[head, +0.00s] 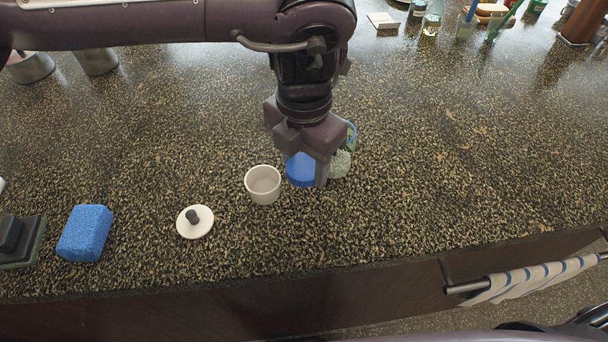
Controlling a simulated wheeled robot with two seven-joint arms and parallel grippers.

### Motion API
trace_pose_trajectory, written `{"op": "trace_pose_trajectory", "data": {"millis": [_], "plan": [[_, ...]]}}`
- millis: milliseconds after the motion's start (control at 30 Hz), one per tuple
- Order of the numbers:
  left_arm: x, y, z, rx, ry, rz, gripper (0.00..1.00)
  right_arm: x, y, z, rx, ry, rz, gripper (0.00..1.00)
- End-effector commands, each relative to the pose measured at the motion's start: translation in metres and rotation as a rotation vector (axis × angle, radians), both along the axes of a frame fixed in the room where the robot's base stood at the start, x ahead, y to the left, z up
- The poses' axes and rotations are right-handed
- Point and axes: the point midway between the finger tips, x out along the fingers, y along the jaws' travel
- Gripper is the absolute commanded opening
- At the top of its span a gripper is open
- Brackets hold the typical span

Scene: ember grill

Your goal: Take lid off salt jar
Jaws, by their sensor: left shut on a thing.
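My left gripper (318,172) points down over the counter, shut on what looks like a blue lid (299,170). Its fingers and palm hide part of this lid. A glass jar with pale, greenish contents (341,164) stands just right of the fingers, partly hidden by the gripper; I cannot tell whether the blue lid touches it. A small open white pot (263,185) stands upright left of the blue lid. A white lid with a dark knob (195,221) lies flat on the counter, apart from the pot. My right gripper is not in view.
A blue sponge (85,232) and a dark block-like object (18,241) lie at the left on the speckled counter (450,150). Metal containers (97,61) stand at the back left, bottles (432,17) at the back right. A striped towel (530,278) hangs on the front rail.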

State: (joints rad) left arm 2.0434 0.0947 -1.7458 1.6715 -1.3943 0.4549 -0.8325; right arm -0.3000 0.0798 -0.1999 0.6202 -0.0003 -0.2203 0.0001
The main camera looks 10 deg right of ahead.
Motion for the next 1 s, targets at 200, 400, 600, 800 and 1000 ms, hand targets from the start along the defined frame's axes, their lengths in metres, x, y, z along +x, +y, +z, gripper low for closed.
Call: {"op": "trace_pose_trajectory", "data": {"millis": [200,400,600,800,1000], "plan": [[-0.001,0.000,-0.022,0.002,0.003,-0.002,0.25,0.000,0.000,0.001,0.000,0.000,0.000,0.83],[-0.001,0.000,-0.044,0.001,0.001,-0.001,0.25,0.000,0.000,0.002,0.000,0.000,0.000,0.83],[0.000,0.000,-0.044,0.000,0.000,-0.001,0.25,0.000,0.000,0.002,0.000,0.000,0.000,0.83],[0.000,0.000,-0.047,0.001,0.001,0.000,0.60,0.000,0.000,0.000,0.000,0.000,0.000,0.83],[-0.001,0.000,-0.048,0.001,0.001,-0.001,0.74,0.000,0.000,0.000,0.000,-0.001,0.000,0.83]]}}
